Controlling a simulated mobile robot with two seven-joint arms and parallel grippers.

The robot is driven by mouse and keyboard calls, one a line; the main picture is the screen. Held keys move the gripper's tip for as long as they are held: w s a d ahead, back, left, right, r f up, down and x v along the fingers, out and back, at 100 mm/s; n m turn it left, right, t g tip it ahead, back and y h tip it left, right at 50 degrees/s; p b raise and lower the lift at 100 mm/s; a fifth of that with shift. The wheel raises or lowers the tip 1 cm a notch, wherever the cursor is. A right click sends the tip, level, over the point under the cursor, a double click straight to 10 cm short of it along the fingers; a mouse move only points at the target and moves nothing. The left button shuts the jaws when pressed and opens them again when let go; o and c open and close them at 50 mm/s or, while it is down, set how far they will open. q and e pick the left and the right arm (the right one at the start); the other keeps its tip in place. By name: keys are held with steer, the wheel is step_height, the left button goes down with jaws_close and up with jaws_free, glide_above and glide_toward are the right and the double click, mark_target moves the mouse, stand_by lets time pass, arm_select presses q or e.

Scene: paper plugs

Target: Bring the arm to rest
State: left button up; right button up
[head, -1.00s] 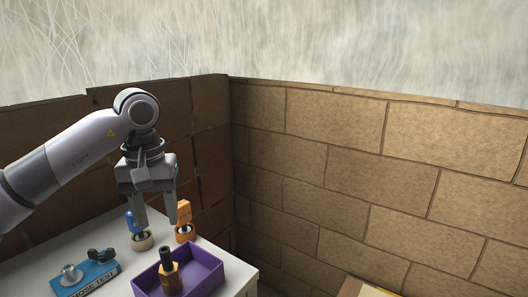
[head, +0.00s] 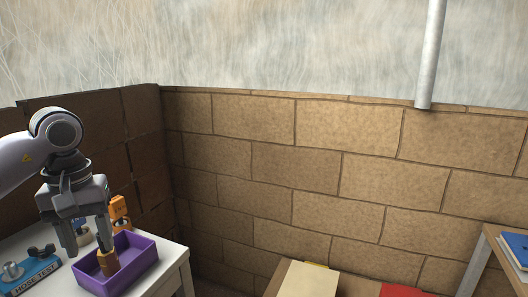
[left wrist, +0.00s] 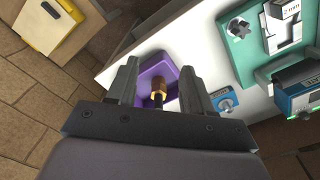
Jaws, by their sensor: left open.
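My left gripper (head: 87,240) hangs fingers down at the left of the head view, in front of the table and purple tray. Its jaws are open. The left wrist view shows the open jaws (left wrist: 159,75) too, with a gap between them. A brass plug with a dark top (head: 108,263) stands in the purple tray (head: 142,275). One finger hides the plug's top in the head view. In the left wrist view the brass plug (left wrist: 158,90) appears between the fingers, not visibly touched. My right gripper is out of view.
An orange-handled piece (head: 118,210) stands behind the tray. A blue base lettered HOSE TEST (head: 38,276) lies at left. A brick wall (head: 300,170) closes the back. A cardboard-coloured box (head: 305,280) and a table with a blue item (head: 517,248) are at right.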

arm_select(q)
steer(key=s+d+f+n+g+h, duration=0.25)
steer(key=d+f+h, duration=0.4)
steer(key=d, duration=0.65)
steer(key=s+d+n+t+h, duration=0.4)
steer(key=d+n+h, duration=1)
steer(key=n, duration=0.3)
steer(key=w+a+f+n+t+y, duration=0.1)
steer(key=a+f+n+t+y, duration=0.6)
steer(key=n, duration=0.9)
steer(key=w+a+f+n+t+y, duration=0.1)
steer(key=a+f+n+t+y, duration=0.4)
steer(key=n+t, duration=0.75)
steer(key=s+a+f+n+g+y, duration=0.2)
steer(key=s+f+n+g+y, duration=0.1)
steer(key=s+f+n+g, duration=0.2)
steer(key=s+a+f+n+g+y, duration=0.3)
steer(key=s+f+n+g, duration=0.2)
steer(key=s+f+n, duration=0.4)
step_height(320, 180, down, 4)
steer(key=n, duration=0.3)
steer(key=shift+a+r+g, duration=0.15)
steer(key=shift+a+g, duration=0.05)
steer(key=shift+g, duration=0.1)
